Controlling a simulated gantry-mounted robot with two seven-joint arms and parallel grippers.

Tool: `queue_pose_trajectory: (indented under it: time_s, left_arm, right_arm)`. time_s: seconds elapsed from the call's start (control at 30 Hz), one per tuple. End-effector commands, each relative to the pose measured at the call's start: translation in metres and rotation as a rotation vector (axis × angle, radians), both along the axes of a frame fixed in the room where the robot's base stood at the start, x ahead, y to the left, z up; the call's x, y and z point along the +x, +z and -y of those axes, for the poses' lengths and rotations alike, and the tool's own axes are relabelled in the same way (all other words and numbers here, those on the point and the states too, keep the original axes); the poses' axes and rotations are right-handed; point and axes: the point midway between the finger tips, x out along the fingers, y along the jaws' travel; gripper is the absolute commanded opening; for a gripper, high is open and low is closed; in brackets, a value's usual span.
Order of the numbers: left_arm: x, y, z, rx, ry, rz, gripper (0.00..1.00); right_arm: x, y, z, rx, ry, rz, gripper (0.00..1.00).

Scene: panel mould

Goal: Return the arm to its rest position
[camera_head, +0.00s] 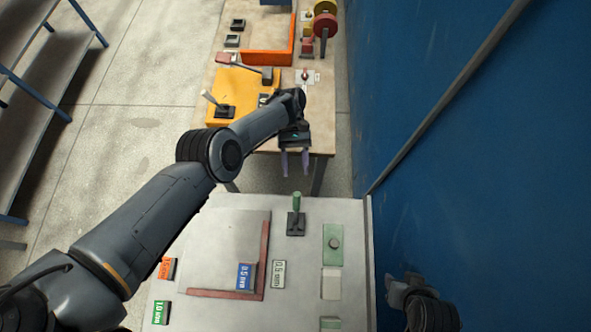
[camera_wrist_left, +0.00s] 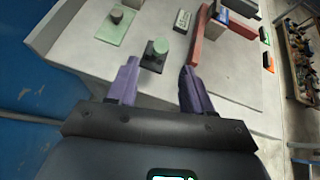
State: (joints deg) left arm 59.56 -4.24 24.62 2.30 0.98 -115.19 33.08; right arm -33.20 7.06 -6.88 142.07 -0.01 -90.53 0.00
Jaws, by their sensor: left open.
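My left arm reaches from the lower left in the head view. Its gripper (camera_head: 295,166) hangs above the gap between the near grey table (camera_head: 190,230) and the wooden table behind. Its two purple fingers are apart with nothing between them; they also show in the left wrist view (camera_wrist_left: 157,78). A green-handled block with a black base (camera_head: 296,222) stands upright on the grey table, just below the fingertips in the head view and apart from them. A dark part of my right arm, perhaps its gripper (camera_head: 402,287), shows at the lower right; its fingers are not clear.
The grey table bears a red L-shaped strip (camera_head: 264,260), a blue label block (camera_head: 245,276), a white label block (camera_head: 278,273) and a green plate with a knob (camera_head: 333,245). A blue wall (camera_head: 470,170) stands close on the right. Shelving (camera_head: 35,90) stands left beyond open floor.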

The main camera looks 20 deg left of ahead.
Motion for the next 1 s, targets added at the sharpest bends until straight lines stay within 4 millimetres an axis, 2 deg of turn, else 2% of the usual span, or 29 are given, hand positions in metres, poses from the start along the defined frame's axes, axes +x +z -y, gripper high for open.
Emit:
queue_pose_trajectory:
  time_s: [0.67,0.77,0.87,1.0]
  left_arm:
    - [0.000,-0.004,-0.003,0.004,0.005,0.008,0.51]
    - [0.001,-0.016,-0.013,0.017,0.019,0.033,0.51]
    - [0.002,-0.037,-0.032,0.045,0.043,0.083,0.51]
    - [-0.003,-0.077,-0.072,0.108,0.065,0.197,0.51]
  right_arm:
    - [0.000,0.000,-0.001,0.003,-0.002,0.001,0.43]
    - [0.000,0.000,-0.001,0.005,-0.004,0.000,0.43]
    - [0.000,0.000,-0.002,0.007,-0.004,0.000,0.43]
    - [0.000,0.000,-0.002,0.008,-0.005,0.000,0.43]
